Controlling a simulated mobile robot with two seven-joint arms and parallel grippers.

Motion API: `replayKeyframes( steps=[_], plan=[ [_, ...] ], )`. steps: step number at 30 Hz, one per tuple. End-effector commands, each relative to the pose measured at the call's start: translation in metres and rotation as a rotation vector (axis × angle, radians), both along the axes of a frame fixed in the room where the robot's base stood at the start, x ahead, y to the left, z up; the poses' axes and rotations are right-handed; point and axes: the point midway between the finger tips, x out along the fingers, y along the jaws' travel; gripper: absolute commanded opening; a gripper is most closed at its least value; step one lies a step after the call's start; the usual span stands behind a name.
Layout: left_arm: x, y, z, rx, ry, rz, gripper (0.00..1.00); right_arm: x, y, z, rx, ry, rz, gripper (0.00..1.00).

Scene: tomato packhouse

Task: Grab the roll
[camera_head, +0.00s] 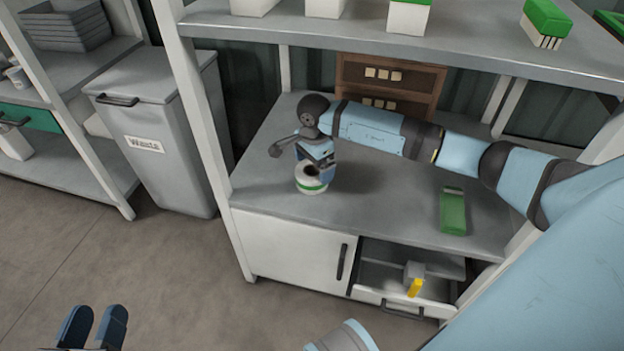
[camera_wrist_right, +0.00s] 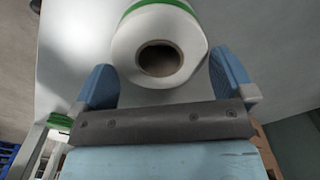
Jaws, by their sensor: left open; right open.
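The roll (camera_head: 311,184) is white with a green band and stands upright on the grey counter. In the right wrist view the roll (camera_wrist_right: 160,27) shows its end with the dark core hole, between the two blue fingers. My right gripper (camera_head: 316,160) is open, with its fingers at the roll's upper part, one on either side of it. I cannot tell whether they touch it. My left gripper (camera_head: 96,318) is open and empty, low at the left, over the floor and well away from the counter.
A green box (camera_head: 453,211) lies at the counter's right. Below it a drawer (camera_head: 405,301) stands open, with a grey and yellow item (camera_head: 414,279) at it. A shelf (camera_head: 420,38) with cartons runs above. The waste bin (camera_head: 160,135) stands left.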

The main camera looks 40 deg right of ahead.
Motion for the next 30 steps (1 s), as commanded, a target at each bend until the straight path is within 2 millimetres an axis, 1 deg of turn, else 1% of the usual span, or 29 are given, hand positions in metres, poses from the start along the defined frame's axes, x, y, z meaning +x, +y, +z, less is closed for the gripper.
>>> replayKeyframes(
  steps=[1,4,7,10,13,14,15,17,18,26,29,30],
  plan=[
    [0.002,0.001,-0.006,0.015,-0.028,0.000,0.43,-0.001,0.003,-0.016,0.002,0.003,0.001,1.00],
    [0.007,0.004,-0.004,0.046,-0.081,0.004,0.43,0.000,0.004,-0.029,0.002,0.002,0.000,1.00],
    [0.010,0.006,0.000,0.065,-0.113,0.004,0.43,0.000,0.003,-0.037,0.001,0.001,-0.001,1.00],
    [0.012,0.006,0.005,0.070,-0.132,0.004,0.43,0.000,0.003,-0.036,0.001,0.001,-0.001,1.00],
    [0.011,0.006,0.006,0.068,-0.131,0.004,0.43,0.000,0.003,-0.035,0.001,0.001,-0.001,1.00],
    [0.011,0.006,0.005,0.068,-0.130,0.004,0.43,0.000,0.003,-0.035,0.001,0.001,0.000,0.95],
    [0.010,0.006,0.005,0.067,-0.129,0.004,0.43,0.000,0.003,-0.035,0.001,0.001,0.000,0.86],
    [0.010,0.006,0.004,0.067,-0.124,0.004,0.43,0.000,0.003,-0.035,0.001,0.001,0.000,0.72],
    [0.010,0.006,0.003,0.066,-0.123,0.004,0.43,0.000,0.003,-0.035,0.001,0.001,0.000,0.64],
    [0.010,0.006,0.004,0.065,-0.118,0.004,0.43,0.001,0.003,-0.032,0.001,0.000,0.000,0.64],
    [0.010,0.005,0.009,0.058,-0.106,0.001,0.43,0.001,0.003,-0.020,0.001,-0.002,0.000,0.64],
    [0.009,0.005,0.011,0.052,-0.096,-0.001,0.43,0.001,0.003,-0.013,0.001,-0.003,0.001,0.64]
  ],
)
